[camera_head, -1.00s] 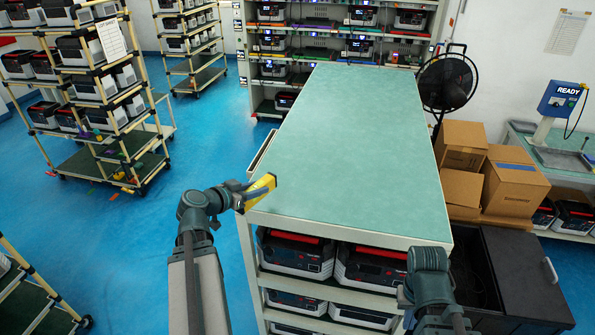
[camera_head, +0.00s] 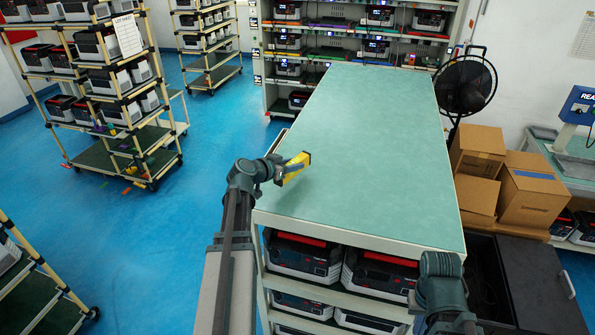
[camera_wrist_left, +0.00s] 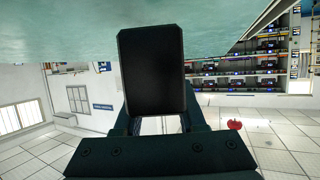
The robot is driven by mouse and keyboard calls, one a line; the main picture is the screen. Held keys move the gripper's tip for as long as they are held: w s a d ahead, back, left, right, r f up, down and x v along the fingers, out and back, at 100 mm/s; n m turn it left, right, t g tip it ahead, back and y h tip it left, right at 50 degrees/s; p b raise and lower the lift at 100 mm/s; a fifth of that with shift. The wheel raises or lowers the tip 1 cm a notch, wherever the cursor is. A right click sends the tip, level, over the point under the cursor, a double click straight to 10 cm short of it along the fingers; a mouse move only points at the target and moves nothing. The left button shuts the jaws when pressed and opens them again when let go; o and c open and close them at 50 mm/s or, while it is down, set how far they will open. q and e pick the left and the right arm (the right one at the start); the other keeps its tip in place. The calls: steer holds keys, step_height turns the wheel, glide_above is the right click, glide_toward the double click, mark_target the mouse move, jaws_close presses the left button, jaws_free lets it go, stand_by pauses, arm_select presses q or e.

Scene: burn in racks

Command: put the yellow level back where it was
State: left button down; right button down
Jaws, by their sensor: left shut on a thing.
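The yellow level (camera_head: 297,163) is held in my left gripper (camera_head: 284,172), over the left edge of the green tabletop (camera_head: 365,150) near its front. In the head view, I cannot tell whether the level touches the top. In the left wrist view, a dark block-like end (camera_wrist_left: 151,70), likely the level's, sits between the fingers of my left gripper (camera_wrist_left: 155,122) and hides what lies behind it. My right gripper (camera_head: 465,322) is at the bottom, in front of the bench's right side. Its fingers are too unclear to read.
The tabletop is bare apart from the held level. Power units (camera_head: 303,256) fill the shelves below it. A cart rack (camera_head: 100,90) stands left, a shelf rack (camera_head: 340,45) behind. Cardboard boxes (camera_head: 530,190) and a black fan (camera_head: 466,85) are at right. Blue floor is free at left.

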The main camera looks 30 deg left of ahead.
mark_target(294, 160)
arm_select(q)
steer(key=shift+w+f, duration=0.1)
steer(key=shift+w, duration=1.5)
step_height(294, 160, down, 4)
steer(key=b, duration=0.3)
steer(key=shift+s+b, duration=0.15)
steer(key=shift+b, duration=0.2)
steer(key=shift+d+r, duration=0.1)
steer(key=shift+r, duration=0.1)
steer(key=shift+f, duration=0.15)
steer(key=c, duration=0.5)
jaws_free()
